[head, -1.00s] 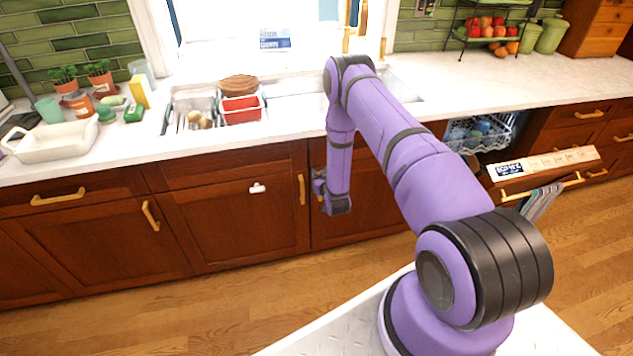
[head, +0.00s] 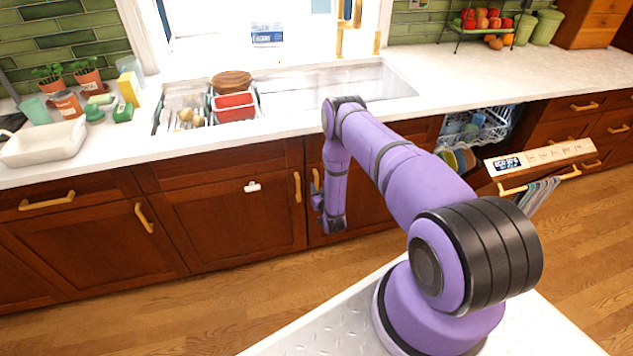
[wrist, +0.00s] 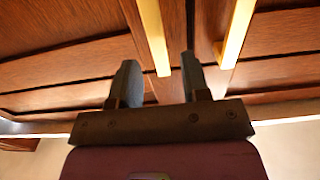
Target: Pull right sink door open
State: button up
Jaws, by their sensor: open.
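The right sink door (head: 372,205) is brown wood and looks closed, partly hidden behind my arm in the head view. Its upright gold handle (head: 316,181) is near its left edge. My gripper (head: 319,204) is low in front of the door, close below that handle. In the wrist view my gripper (wrist: 158,82) is open, its two dark fingers spread. One gold handle (wrist: 153,35) ends between the fingertips in the picture; another gold handle (wrist: 236,35) is to the right. I cannot tell which is the right door's, or whether either touches a finger.
The left sink door (head: 235,215) is closed, with its own gold handle (head: 297,187) and a white clip (head: 252,187). The sink (head: 330,85) is above. The dishwasher door (head: 540,156) is tilted open at the right, with a towel (head: 537,195). The floor in front is clear.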

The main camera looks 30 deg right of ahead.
aim_at(317, 181)
jog(key=shift+x, duration=2.05)
grip_shut()
